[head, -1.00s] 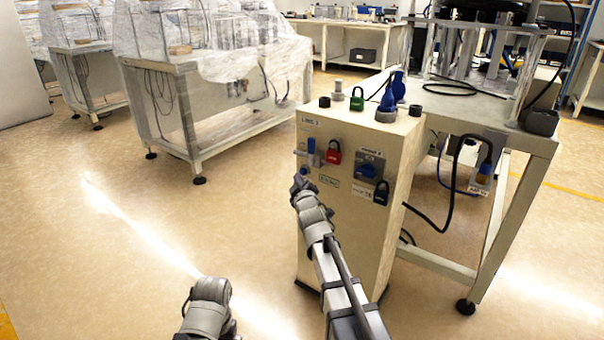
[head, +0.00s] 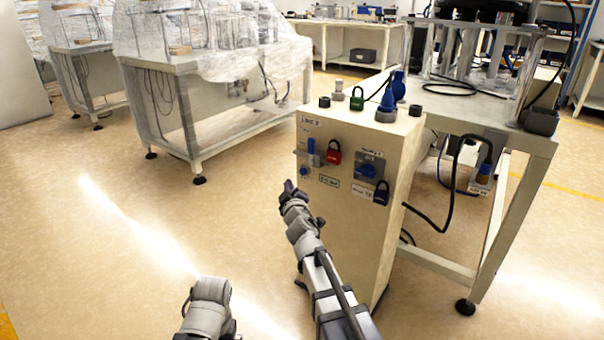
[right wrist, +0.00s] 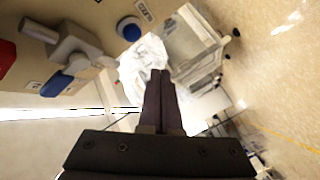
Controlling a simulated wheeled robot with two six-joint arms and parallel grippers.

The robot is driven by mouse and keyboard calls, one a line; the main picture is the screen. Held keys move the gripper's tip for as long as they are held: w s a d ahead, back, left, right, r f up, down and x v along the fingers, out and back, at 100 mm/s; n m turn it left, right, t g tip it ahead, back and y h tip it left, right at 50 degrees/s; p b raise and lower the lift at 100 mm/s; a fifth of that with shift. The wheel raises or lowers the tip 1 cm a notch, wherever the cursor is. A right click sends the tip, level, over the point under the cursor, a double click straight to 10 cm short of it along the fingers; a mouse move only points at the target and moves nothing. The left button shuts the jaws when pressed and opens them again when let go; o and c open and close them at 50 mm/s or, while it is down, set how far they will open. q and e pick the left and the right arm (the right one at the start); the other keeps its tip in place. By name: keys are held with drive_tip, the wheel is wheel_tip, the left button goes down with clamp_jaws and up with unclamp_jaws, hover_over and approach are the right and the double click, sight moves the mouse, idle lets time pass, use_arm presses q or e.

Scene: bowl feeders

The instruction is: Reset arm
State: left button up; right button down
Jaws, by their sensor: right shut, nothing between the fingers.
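My right gripper (head: 289,187) is in front of the left edge of the beige control cabinet (head: 340,235), below the blue valve handle (head: 311,150). In the right wrist view its two dark fingers (right wrist: 161,95) are together with nothing between them. That view also shows the blue handle (right wrist: 57,84) and a round blue knob (right wrist: 129,28) on the cabinet face, at upper left. My left arm (head: 207,308) shows at the bottom of the head view. Its fingers are out of the picture.
The cabinet face carries a red padlock (head: 333,152), a blue switch (head: 367,171) and a dark padlock (head: 381,192). A green padlock (head: 357,99) is on top. A metal-framed table (head: 520,150) stands at right. The floor (head: 100,240) at left is clear.

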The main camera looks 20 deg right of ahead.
drive_tip(key=shift+s+a, duration=0.2)
